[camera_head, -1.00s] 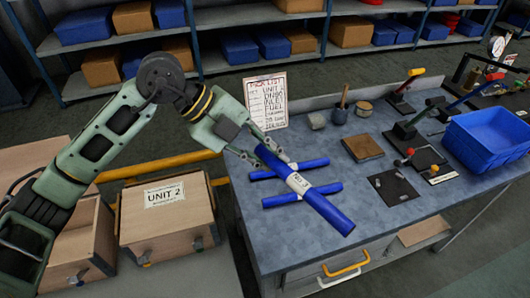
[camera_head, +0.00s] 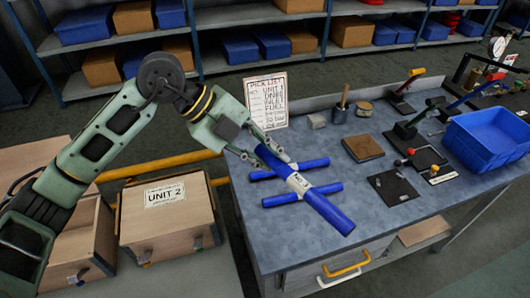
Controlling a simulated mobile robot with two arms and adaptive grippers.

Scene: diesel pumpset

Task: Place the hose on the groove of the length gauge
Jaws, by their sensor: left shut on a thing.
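A thick blue hose (camera_head: 326,210) with a white label (camera_head: 298,183) lies slantwise on the grey-blue workbench, across two shorter blue hoses (camera_head: 302,168) and (camera_head: 303,195). My left gripper (camera_head: 264,157) is shut on the thick hose at its far left end, with a finger on each side of it. The hose's near right end is free. I cannot tell for sure which thing on the bench is the length gauge, and no groove shows clearly. My right gripper is not in view.
The workbench (camera_head: 240,205) also holds a pick list sign (camera_head: 266,101), a brown block (camera_head: 362,148), a dark plate with small parts (camera_head: 393,187), lever tools (camera_head: 415,125) and a blue bin (camera_head: 487,140). A wooden box marked UNIT 2 (camera_head: 165,225) stands at left.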

